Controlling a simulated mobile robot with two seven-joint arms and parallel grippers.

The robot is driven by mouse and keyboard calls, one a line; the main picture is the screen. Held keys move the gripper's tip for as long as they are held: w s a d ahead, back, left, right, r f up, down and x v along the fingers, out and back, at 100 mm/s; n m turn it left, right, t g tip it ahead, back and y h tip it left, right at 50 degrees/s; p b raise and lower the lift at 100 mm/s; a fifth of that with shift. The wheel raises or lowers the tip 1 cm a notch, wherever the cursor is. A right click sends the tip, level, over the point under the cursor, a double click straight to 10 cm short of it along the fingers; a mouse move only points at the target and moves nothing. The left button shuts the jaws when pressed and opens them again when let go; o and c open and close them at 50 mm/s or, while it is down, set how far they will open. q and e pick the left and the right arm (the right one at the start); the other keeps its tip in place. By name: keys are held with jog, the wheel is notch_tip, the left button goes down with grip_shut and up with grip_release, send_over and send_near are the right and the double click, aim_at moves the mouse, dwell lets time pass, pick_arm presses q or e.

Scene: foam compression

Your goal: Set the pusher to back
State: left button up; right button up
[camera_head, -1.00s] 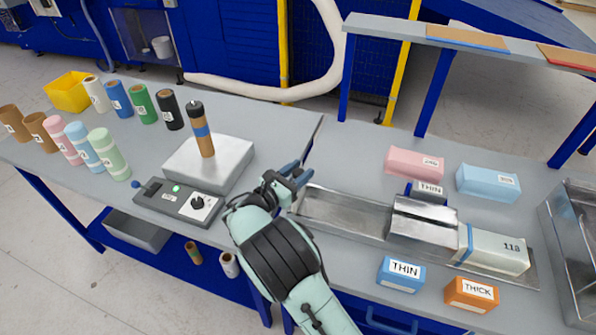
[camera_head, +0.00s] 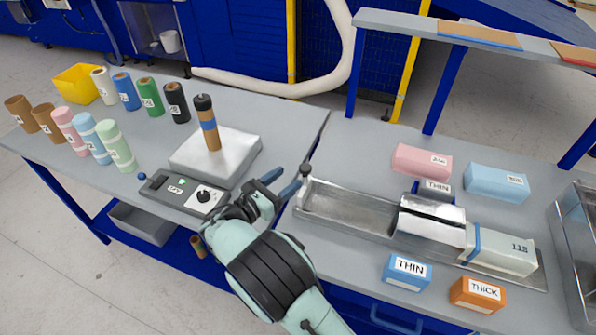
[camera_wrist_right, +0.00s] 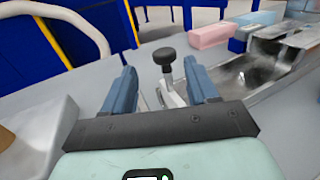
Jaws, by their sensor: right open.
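The metal trough (camera_head: 345,209) lies on the right table. A black-knobbed lever (camera_head: 305,168) stands at its left end and appears to be the pusher's handle. A metal clamp block (camera_head: 432,215) sits over the trough, left of a pale block marked 118 (camera_head: 505,249). My right gripper (camera_head: 289,178) is open and empty, with blue fingertips just left of the knob. In the right wrist view, the knob (camera_wrist_right: 166,57) and its metal stem show between and beyond the open fingers (camera_wrist_right: 163,80). I cannot tell whether they touch. My left gripper is out of view.
A control box (camera_head: 185,193) and grey plate (camera_head: 215,158) with a striped roll stand left. THIN (camera_head: 407,271) and THICK (camera_head: 478,293) blocks sit in front of the trough, pink (camera_head: 421,161) and blue (camera_head: 496,181) blocks behind. Several rolls stand far left.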

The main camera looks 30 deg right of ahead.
jog(key=v, duration=0.6)
jog(key=shift+a, duration=0.1)
dwell(0.3)
